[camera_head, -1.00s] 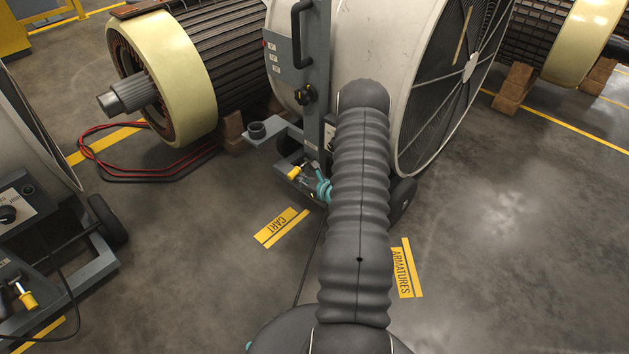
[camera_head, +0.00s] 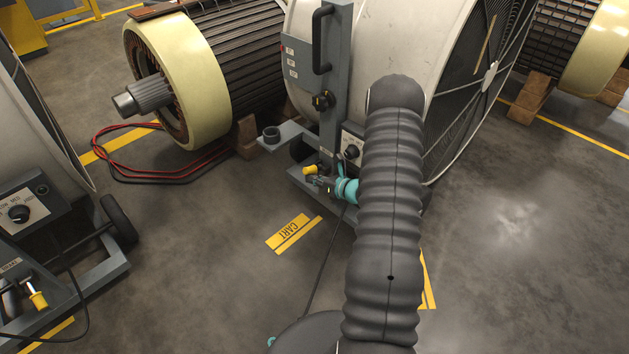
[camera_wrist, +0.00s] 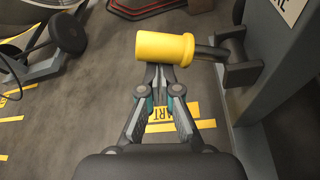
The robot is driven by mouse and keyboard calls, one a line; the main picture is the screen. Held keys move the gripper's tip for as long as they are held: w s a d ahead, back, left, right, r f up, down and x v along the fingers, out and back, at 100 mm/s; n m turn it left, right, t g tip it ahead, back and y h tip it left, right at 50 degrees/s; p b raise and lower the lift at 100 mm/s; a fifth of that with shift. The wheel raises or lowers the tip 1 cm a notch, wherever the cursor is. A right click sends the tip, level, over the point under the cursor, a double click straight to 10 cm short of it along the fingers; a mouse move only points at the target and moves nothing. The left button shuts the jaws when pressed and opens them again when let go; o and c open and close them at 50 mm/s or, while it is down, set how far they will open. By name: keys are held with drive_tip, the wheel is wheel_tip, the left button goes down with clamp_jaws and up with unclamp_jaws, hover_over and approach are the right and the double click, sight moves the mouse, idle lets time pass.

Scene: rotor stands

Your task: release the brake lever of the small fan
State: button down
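The fan on its cart (camera_head: 415,40) stands in the middle of the body view, a large pale drum on a grey frame. A brake lever with a yellow handle (camera_head: 310,170) sticks out low on that frame. In the wrist view the yellow handle (camera_wrist: 165,48) lies crosswise at my fingertips, its dark rod running right to a bracket. My gripper (camera_wrist: 160,75) has its fingertips drawn together just below the handle; I cannot tell whether they touch it. In the body view my arm hides part of the fan's base. The gripper shows there only small, beside the handle.
A second fan cart (camera_head: 20,215) stands at the left edge, with its own yellow-handled lever (camera_head: 38,300). A large motor rotor (camera_head: 190,70) sits on blocks behind, with red and black cables (camera_head: 125,165) on the floor. Floor at right is open.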

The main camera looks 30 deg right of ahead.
drive_tip(key=shift+d+r, duration=0.15)
drive_tip(key=shift+r, duration=0.05)
idle(0.3)
wheel_tip(320, 180, down, 4)
drive_tip(key=a+b, duration=0.2)
drive_tip(key=b, duration=0.2)
drive_tip(key=p+v, duration=0.1)
drive_tip(key=v, duration=0.9)
drive_tip(key=shift+s+d, duration=0.25)
drive_tip(key=shift+f, duration=0.15)
